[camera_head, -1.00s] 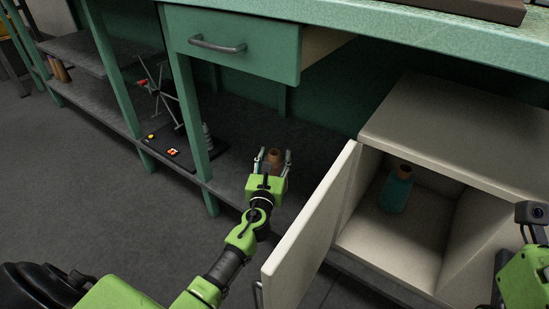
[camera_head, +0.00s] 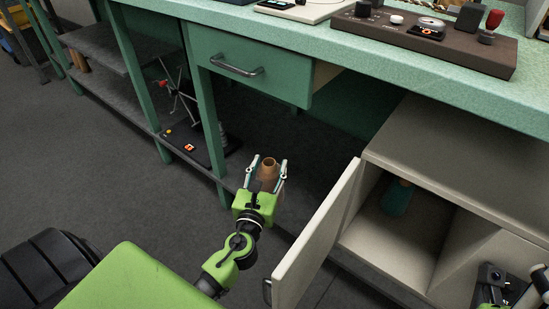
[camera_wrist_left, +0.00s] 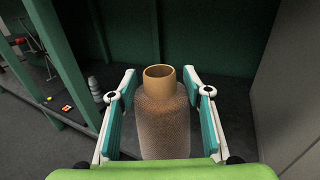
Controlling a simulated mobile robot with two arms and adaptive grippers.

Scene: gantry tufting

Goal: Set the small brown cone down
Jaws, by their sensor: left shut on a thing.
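The small brown cone (camera_head: 267,171) is a brown, speckled spool-like piece with a tan tube at its top. It is held upright between the fingers of my left gripper (camera_head: 267,174), which is shut on it. In the left wrist view the cone (camera_wrist_left: 162,120) fills the middle, between the teal pads of my left gripper (camera_wrist_left: 162,108). Its lower end is hidden by the gripper body. The dark shelf (camera_head: 300,135) under the bench lies behind it. My right gripper (camera_head: 500,290) shows only partly at the lower right; its fingers are not clear.
An open cabinet door (camera_head: 315,235) stands just right of my left gripper. Inside the cabinet (camera_head: 455,165) is a teal cone (camera_head: 397,197). A green bench leg (camera_head: 205,110) and a drawer (camera_head: 255,65) are to the left and above. A black board (camera_head: 185,146) lies on the shelf.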

